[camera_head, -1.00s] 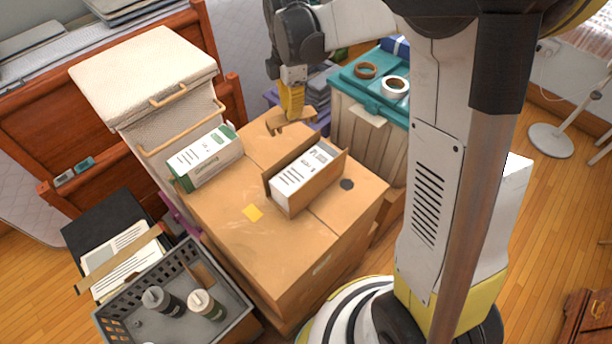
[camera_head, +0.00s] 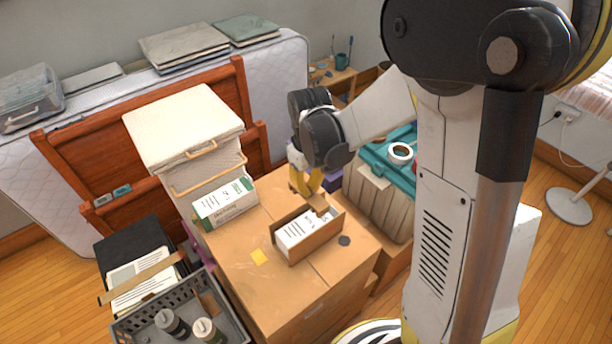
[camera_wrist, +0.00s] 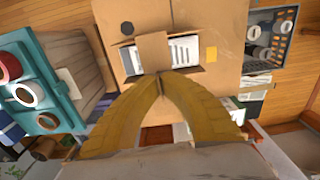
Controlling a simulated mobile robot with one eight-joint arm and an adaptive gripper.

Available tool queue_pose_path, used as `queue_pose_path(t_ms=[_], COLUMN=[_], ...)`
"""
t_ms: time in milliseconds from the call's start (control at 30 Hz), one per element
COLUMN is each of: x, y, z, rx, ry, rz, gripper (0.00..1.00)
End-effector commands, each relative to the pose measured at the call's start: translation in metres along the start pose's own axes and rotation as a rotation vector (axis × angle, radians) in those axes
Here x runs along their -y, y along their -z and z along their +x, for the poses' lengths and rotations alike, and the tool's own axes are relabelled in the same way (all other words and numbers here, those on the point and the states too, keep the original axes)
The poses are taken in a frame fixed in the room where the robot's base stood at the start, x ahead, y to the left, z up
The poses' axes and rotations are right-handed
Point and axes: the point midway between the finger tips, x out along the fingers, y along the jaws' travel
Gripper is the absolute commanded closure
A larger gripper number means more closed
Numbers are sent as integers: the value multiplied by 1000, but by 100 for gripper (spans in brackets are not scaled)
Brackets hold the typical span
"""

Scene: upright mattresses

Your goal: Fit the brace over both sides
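My gripper (camera_head: 307,186) has yellow fingers that meet at their tips in the wrist view (camera_wrist: 160,78). They are shut on the brace (camera_wrist: 152,50), a flat brown cardboard-like piece. In the head view the brace (camera_head: 319,204) is at the far right end of a white printed carton (camera_head: 296,236) flanked by two upright brown side panels (camera_head: 318,242). In the wrist view the brace crosses over part of the carton (camera_wrist: 186,52) and its panels. I cannot tell whether it touches the panels or hovers just above them; its far slots are partly hidden.
The carton stands on a large cardboard box (camera_head: 285,293). A white and green carton (camera_head: 226,203) lies to its left and a yellow note (camera_head: 259,257) nearby. A teal-lidded bin (camera_head: 380,165) is close on the right. A grey crate (camera_head: 150,325) with bottles is at the front left.

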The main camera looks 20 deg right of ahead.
Motion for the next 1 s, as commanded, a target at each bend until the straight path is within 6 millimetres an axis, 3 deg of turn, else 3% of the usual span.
queue_pose_path(t_ms=[500, 1000], x=[0, 0], y=[-2, -1], z=[2, 46], rx=[0, 0], ry=[0, 0], rz=[24, 23], gripper=[100, 100])
